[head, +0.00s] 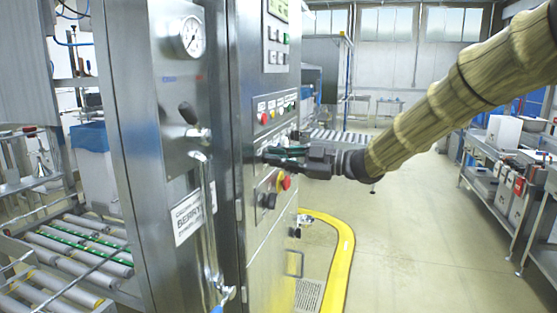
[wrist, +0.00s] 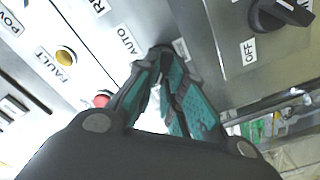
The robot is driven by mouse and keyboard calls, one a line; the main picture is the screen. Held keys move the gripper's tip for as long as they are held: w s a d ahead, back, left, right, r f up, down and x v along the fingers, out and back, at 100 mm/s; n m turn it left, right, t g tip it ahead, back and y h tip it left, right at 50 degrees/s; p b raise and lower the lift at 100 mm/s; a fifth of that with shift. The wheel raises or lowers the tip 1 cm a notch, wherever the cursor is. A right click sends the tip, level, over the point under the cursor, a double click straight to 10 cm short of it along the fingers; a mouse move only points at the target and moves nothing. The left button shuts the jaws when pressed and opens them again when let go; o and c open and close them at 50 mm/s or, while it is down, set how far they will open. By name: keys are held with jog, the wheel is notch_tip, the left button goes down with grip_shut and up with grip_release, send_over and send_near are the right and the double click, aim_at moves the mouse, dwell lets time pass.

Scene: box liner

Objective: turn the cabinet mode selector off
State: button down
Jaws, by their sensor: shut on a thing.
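The steel control cabinet (head: 260,80) stands left of centre in the head view. My gripper (head: 268,155) reaches its front from the right. In the wrist view, my gripper (wrist: 163,58) has its teal-padded fingers closed together at the tips, against the panel beside the AUTO label (wrist: 127,39). The fingers are shut on the mode selector, which they mostly hide; its pointing direction cannot be told.
A yellow FAULT lamp (wrist: 66,55) and a red button (wrist: 102,98) are at left. A red emergency button (head: 285,183) lies just below my gripper. A yellow floor rail (head: 342,255) curves around the cabinet.

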jog(key=c, duration=1.5)
grip_release()
jog(key=shift+d, duration=0.1)
jog(key=v, duration=1.2)
